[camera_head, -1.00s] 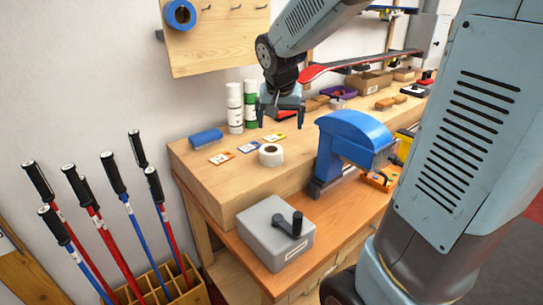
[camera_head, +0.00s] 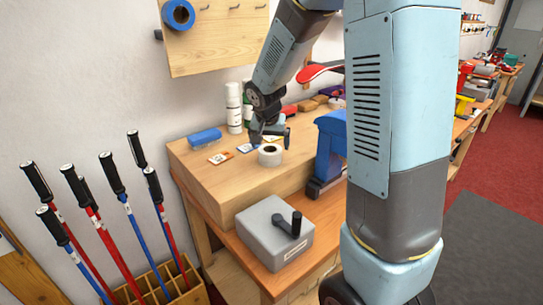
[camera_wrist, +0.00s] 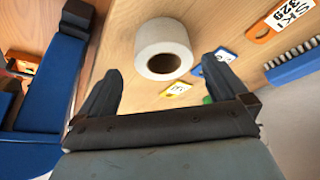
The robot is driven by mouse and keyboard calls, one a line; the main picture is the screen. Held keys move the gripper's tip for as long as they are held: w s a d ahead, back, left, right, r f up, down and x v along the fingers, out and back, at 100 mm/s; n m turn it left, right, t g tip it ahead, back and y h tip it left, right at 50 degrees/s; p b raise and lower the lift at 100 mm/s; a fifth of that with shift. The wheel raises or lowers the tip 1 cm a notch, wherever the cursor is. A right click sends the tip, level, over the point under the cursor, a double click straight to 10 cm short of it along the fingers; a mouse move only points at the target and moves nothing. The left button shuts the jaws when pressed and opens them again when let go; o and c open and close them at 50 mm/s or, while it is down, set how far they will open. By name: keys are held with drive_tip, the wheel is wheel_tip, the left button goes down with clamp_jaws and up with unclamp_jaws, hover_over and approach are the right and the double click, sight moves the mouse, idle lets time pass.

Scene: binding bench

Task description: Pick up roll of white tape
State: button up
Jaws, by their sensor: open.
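The roll of white tape (camera_head: 270,155) lies flat on the wooden bench top, near its front edge, with its hole facing up. In the wrist view the roll (camera_wrist: 163,47) sits beyond the fingertips, between the lines of the two fingers, with its dark hole showing. My gripper (camera_head: 270,134) is just behind and above the roll in the head view. In the wrist view my gripper (camera_wrist: 165,75) is open and empty, its fingers apart from the roll.
Ski tags (camera_head: 221,157) and a blue brush (camera_head: 205,137) lie left of the roll. White and green cans (camera_head: 234,107) stand behind. A blue machine (camera_head: 330,148) stands to the right. A grey box with a crank (camera_head: 273,233) sits on the lower shelf.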

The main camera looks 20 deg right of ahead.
drive_tip(key=shift+x, duration=3)
drive_tip(key=shift+w+a, duration=0.15)
drive_tip(key=shift+w, duration=0.05)
drive_tip(key=shift+c, duration=0.5)
drive_tip(key=shift+r, duration=0.1)
drive_tip(key=c, duration=0.6)
